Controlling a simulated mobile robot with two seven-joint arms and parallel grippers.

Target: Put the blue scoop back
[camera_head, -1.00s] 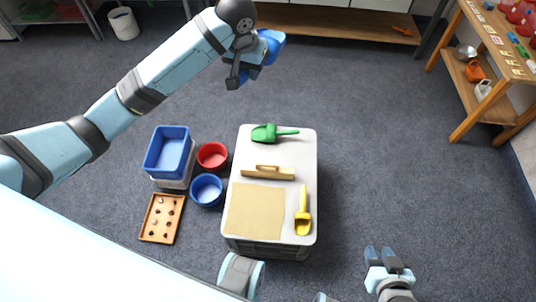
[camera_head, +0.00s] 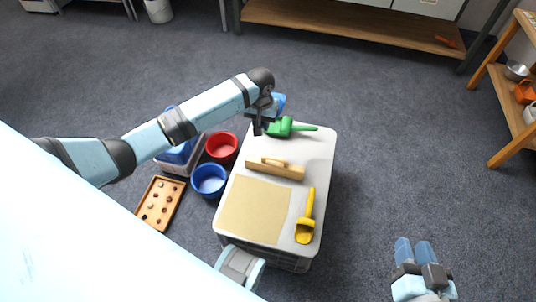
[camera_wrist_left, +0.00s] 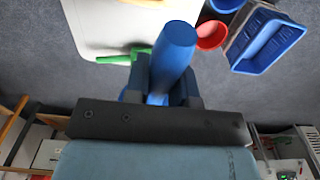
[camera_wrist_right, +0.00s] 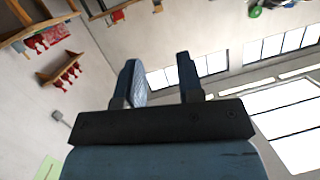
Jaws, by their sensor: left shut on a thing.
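The blue scoop (camera_head: 279,103) is in my left gripper (camera_head: 266,118), above the far left end of the white-topped cart (camera_head: 322,160). In the left wrist view the scoop's blue handle (camera_wrist_left: 174,50) stands between the two fingers (camera_wrist_left: 160,88), which are shut on it. The green scoop (camera_head: 285,127) lies on the cart just beside and below; its edge also shows in the left wrist view (camera_wrist_left: 128,57). The yellow scoop (camera_head: 306,218) lies at the cart's near right. My right gripper (camera_head: 416,252) is open and empty, right of the cart; its fingers (camera_wrist_right: 160,80) are apart.
Shelves stand at the back and right.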

